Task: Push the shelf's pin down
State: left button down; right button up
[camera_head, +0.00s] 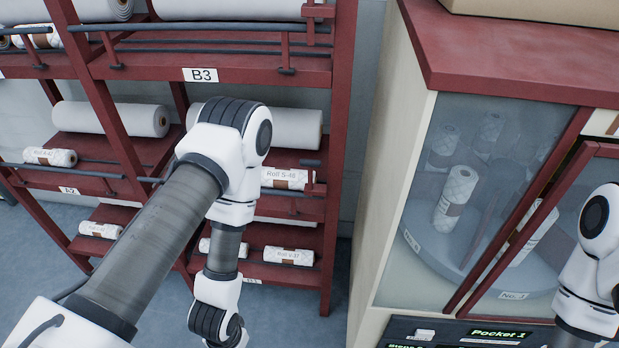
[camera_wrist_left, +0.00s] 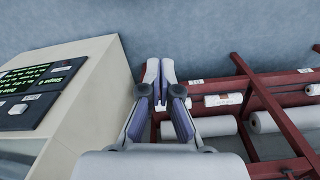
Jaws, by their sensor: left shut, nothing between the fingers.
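The red shelf rack (camera_head: 343,120) stands in the middle of the head view, with a label B3 (camera_head: 200,75) on its upper board. Dark bars and small red posts (camera_head: 285,50) with dark ends line its front edges; I cannot tell which part is the pin. My left arm reaches in front of the rack, and its gripper is below the head view's lower edge. In the left wrist view my left gripper (camera_wrist_left: 160,68) is shut and empty, its tips over the floor beside the rack (camera_wrist_left: 262,92). My right gripper is out of view; only its arm shows at the right.
Wadding rolls lie on the rack, including Roll S-48 (camera_head: 284,179) and a lower small roll (camera_head: 289,256). A glass-fronted cabinet (camera_head: 383,160) with rolls on a round tray stands to the right. A dark panel (camera_head: 400,330) shows below it. Floor is clear between rack and cabinet.

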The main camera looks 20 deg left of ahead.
pick_arm(q)
jog(key=c, duration=1.6)
grip_release()
jog(key=o, duration=0.4)
jog(key=w+t, duration=0.2)
jog(key=w, duration=0.2)
jog(key=w+r+t, duration=0.1)
jog(key=w+t, duration=0.1)
jog(key=w, duration=0.2)
jog(key=w+a+t, duration=0.1)
jog(key=w+t, duration=0.1)
jog(key=w, duration=0.2)
jog(key=shift+w+r+n+y+b, duration=0.15)
jog(key=shift+n+y+b, duration=0.15)
jog(key=shift+b, duration=0.1)
jog(key=t+b, duration=0.8)
jog(key=t, duration=0.4)
send_near(310, 173)
jog(key=w, duration=0.4)
jog(key=w+p, duration=0.1)
jog(key=w, duration=0.2)
jog(key=w+p, duration=0.1)
jog(key=w, duration=0.2)
jog(key=shift+w+a+r, duration=0.1)
jog(key=shift+a, duration=0.1)
jog(key=shift+w, duration=0.3)
grip_shut()
